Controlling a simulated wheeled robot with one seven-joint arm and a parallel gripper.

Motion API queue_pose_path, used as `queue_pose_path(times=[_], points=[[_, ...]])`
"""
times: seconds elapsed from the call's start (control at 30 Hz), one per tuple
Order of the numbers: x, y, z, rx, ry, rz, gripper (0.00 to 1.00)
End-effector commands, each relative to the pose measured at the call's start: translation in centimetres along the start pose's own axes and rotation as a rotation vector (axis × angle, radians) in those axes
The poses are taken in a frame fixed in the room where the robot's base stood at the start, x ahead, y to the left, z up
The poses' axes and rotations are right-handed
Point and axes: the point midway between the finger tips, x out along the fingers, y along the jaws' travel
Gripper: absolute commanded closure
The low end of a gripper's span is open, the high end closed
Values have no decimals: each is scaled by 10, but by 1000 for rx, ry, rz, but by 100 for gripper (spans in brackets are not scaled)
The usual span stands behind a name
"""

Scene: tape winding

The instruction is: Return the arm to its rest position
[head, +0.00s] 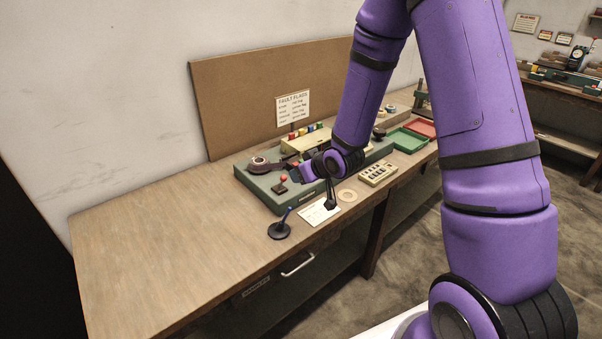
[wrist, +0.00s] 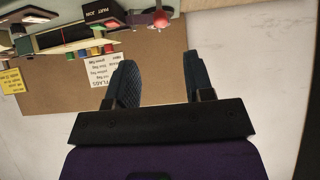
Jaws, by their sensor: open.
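My purple arm reaches across the right half of the head view, with my gripper (head: 305,172) low over the green winding machine (head: 262,188) on the bench. In the wrist view my gripper (wrist: 158,80) shows two dark fingers spread apart with nothing between them. Beyond the fingers are the brown backboard (wrist: 150,50) and the pale wall. In the head view the wrist hides part of the machine, and I cannot tell how far above it the fingers are.
The wooden bench (head: 150,240) is bare on its left side. A pen in a black stand (head: 280,230), a white card (head: 318,211), a tape ring (head: 347,196) and a keypad box (head: 378,173) lie near the front. Green (head: 408,140) and red (head: 423,128) trays are at the right.

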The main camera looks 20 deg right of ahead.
Motion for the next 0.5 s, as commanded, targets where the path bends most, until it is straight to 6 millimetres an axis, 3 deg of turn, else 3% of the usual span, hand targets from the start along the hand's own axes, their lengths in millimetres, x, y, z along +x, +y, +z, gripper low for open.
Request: queue_pose_path(times=[0.37,0.5], points=[[0,0,-1,-1,0,2,52],[-12,3,-12,-7,-12,22,52]])
